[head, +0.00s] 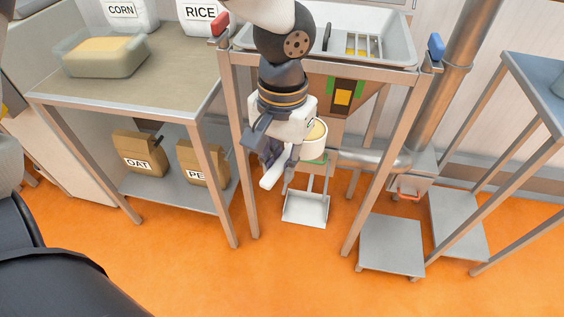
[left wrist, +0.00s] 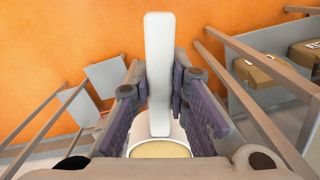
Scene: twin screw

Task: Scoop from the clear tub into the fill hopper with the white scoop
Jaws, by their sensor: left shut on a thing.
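The white scoop (head: 314,142) is held by its handle in my left gripper (head: 274,148). Its cup holds pale yellow material, and the cup also shows in the left wrist view (left wrist: 160,140). The left gripper is shut on the long white handle (left wrist: 158,60). The clear tub (head: 92,62), with yellowish contents, stands on the table at the upper left, away from the scoop. The fill hopper (head: 395,52) is a metal basin with a grate, on a frame; the scoop appears in front of its lower body. My arm hides part of the hopper. My right gripper is not in view.
CORN (head: 125,14) and RICE (head: 197,18) bags stand at the back of the table (head: 170,75). OAT (head: 140,155) and another bag (head: 200,162) sit on the shelf below. Frame posts with red (head: 220,24) and blue (head: 436,46) tops flank the hopper. Orange floor is open in front.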

